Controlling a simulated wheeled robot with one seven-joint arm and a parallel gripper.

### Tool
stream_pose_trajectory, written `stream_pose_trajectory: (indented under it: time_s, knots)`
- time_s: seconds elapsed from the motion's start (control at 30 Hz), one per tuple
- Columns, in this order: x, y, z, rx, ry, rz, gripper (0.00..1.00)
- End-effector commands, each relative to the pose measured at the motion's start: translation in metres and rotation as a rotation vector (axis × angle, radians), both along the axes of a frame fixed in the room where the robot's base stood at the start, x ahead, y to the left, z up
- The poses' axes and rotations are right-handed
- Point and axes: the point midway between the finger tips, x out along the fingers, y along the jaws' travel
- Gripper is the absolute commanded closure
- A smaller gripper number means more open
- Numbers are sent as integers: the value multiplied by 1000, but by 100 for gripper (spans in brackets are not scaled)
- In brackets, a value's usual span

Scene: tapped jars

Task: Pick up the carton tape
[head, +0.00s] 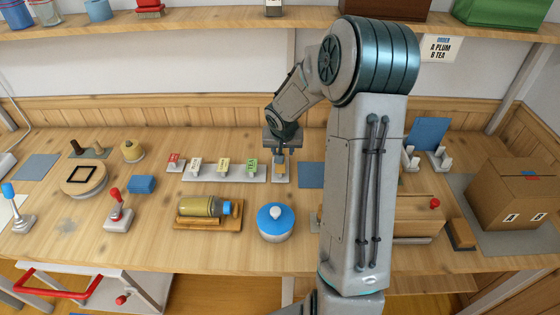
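My gripper (281,150) points down at the back middle of the bench, over a narrow pale stand (281,180). A small orange-tan piece shows at the fingertips; I cannot tell whether it is held or whether it is the carton tape. The fingers are too small to read as open or shut. A brown cardboard carton (495,195) stands at the far right, with a small blue and red patch (531,174) on top. No roll of tape is clearly recognisable. My arm hides part of the bench right of centre.
Left of my gripper stands a row of tagged pieces (223,168). In front are a yellow-green jar (200,206) lying on a wooden cradle and a round pot with a blue lid (275,222). Red-knobbed (117,212) and blue-knobbed (15,208) levers stand left. A shelf (200,25) runs above.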

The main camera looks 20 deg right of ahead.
Motion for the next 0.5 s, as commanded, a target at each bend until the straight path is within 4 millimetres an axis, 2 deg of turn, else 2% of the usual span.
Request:
stream_pose_trajectory:
  time_s: [0.27, 0.5]
  knots:
    - [8, -1, -15, 1, 1, 2, 64]
    - [24, -1, -41, 0, 3, 3, 64]
